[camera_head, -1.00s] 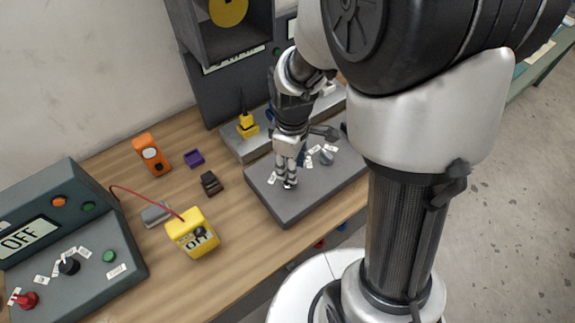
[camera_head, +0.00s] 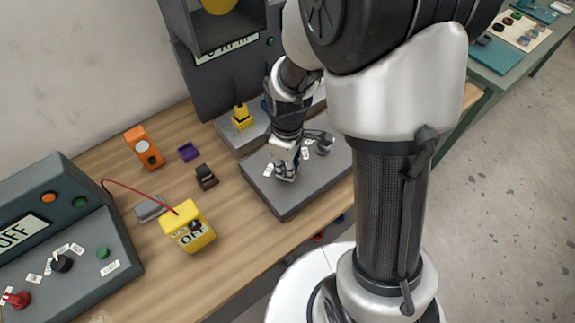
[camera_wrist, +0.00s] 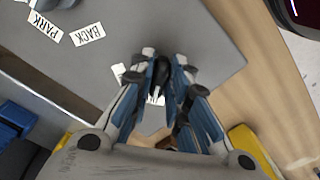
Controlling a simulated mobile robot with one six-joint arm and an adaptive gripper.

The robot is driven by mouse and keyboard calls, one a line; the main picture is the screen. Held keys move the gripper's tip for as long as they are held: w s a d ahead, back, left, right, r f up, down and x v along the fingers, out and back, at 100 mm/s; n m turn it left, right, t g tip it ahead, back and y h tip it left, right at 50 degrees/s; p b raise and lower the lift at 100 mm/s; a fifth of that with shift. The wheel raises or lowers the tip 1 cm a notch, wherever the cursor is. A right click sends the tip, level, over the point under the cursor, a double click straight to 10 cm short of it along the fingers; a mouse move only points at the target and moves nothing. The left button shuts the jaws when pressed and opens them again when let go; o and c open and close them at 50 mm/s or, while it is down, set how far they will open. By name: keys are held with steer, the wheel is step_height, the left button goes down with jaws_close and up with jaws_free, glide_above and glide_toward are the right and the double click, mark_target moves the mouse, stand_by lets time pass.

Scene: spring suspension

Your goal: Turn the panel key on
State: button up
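The grey panel (camera_head: 318,180) lies on the wooden bench, with small white labels and a dark round knob (camera_head: 324,137) on it. My gripper (camera_head: 284,177) points down at the panel's top near its left part. In the wrist view, my gripper (camera_wrist: 165,72) has its fingertips close together on either side of a small dark upright piece, which looks like the panel key (camera_wrist: 159,78). The fingers appear to touch it and hide most of it. White labels show beside the fingers and partly under them, their words unreadable.
PARK (camera_wrist: 44,26) and BACK (camera_wrist: 87,34) labels lie on the panel, away from the fingers. A yellow box (camera_head: 188,228), a small brown-black block (camera_head: 206,176) and an orange device (camera_head: 144,148) stand left of the panel. A grey OFF console (camera_head: 112,245) is further left.

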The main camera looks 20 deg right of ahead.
jaws_close()
steer(key=shift+m, duration=0.3)
steer(key=m+p, duration=0.1)
steer(key=m, duration=0.3)
steer(key=shift+a+r, duration=0.1)
steer(key=m+p, duration=0.1)
steer(key=m, duration=0.3)
steer(key=shift+a+m, duration=0.1)
steer(key=shift+m, duration=1.5)
steer(key=shift+p, duration=0.3)
steer(key=o, duration=0.5)
jaws_free()
